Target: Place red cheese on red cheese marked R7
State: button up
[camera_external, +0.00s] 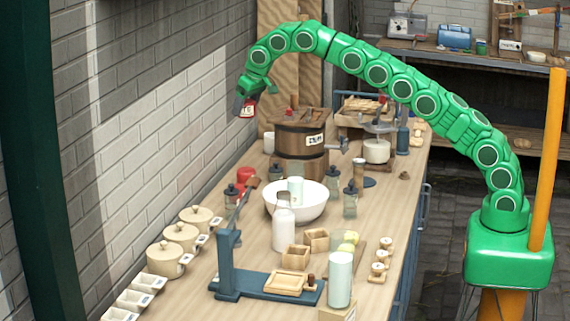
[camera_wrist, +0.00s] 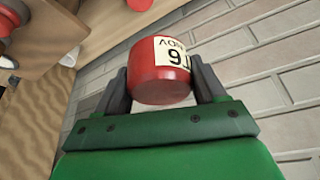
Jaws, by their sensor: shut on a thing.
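My gripper (camera_external: 246,102) is raised high near the brick wall, left of the wooden churn. In the wrist view, its two dark fingers (camera_wrist: 162,84) are shut on the sides of a red cheese (camera_wrist: 156,84), a short cylinder with a pale label in black print, partly cut off by the curve. The held cheese (camera_external: 244,108) looks small in the external view. A red cylinder (camera_external: 246,174) stands on the table by the wall, well below the gripper. It may be another red cheese; I cannot read any mark R7 on it.
The wooden churn (camera_external: 300,142) stands right of my gripper. A white bowl (camera_external: 302,201), a bottle (camera_external: 284,228) and dark-lidded jars crowd the table middle. A blue lever press (camera_external: 228,265) and lidded pots (camera_external: 165,259) are nearer. The brick wall (camera_external: 150,120) is close on the left.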

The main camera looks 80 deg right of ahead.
jog(key=shift+w+d+f, duration=0.15)
jog(key=shift+d+f, duration=0.05)
jog(key=shift+d, duration=0.2)
send_near(242, 168)
jog(key=a+f, duration=0.1)
jog(key=f, duration=0.1)
jog(key=a+f, duration=0.2)
jog(key=shift+w+a, duration=0.1)
jog(key=shift+w+d+f, duration=0.1)
jog(key=shift+w+d, duration=0.1)
jog(key=shift+d, duration=0.3)
jog(key=shift+w+d+f, duration=0.1)
jog(key=shift+w+d, duration=0.1)
jog(key=shift+d, duration=0.35)
jog(key=shift+w+d+r, duration=0.1)
jog(key=shift+w+d, duration=0.1)
jog(key=shift+d, duration=0.2)
jog(key=shift+w+d+r, duration=0.1)
jog(key=shift+w+d, duration=0.05)
jog(key=shift+d, duration=0.3)
jog(key=shift+f, duration=0.6)
jog(key=shift+f, duration=0.15)
jog(key=o, duration=0.9)
